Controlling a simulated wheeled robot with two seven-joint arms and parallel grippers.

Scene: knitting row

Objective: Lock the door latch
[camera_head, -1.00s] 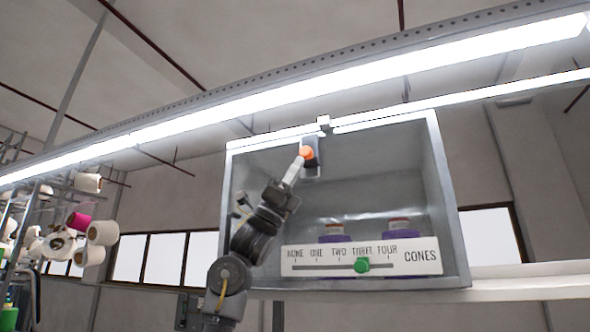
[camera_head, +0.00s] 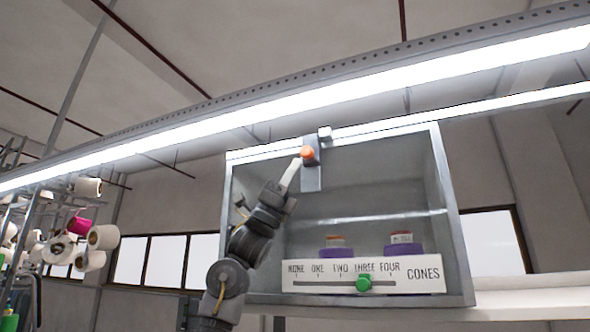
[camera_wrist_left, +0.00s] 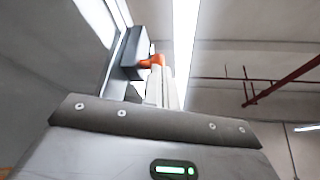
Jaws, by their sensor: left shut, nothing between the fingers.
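The door latch is a grey plate (camera_head: 311,178) with an orange knob (camera_head: 308,153), at the top of the grey cabinet (camera_head: 449,215) in the head view. My left gripper (camera_head: 297,165) is shut, with its fingertips at the orange knob, touching it or very close. In the left wrist view the shut fingers (camera_wrist_left: 162,80) stand just below and beside the orange knob (camera_wrist_left: 152,61), which sticks out from the grey latch body (camera_wrist_left: 131,55). The fingertips partly cover the knob's surroundings. My right gripper is not in view.
A white panel (camera_head: 415,284) marked "CONES" with a green slider knob (camera_head: 364,284) crosses the cabinet's lower front. Purple cones (camera_head: 403,249) stand behind it. A bright lamp rail (camera_head: 250,100) runs close above. A yarn rack (camera_head: 90,238) stands far left.

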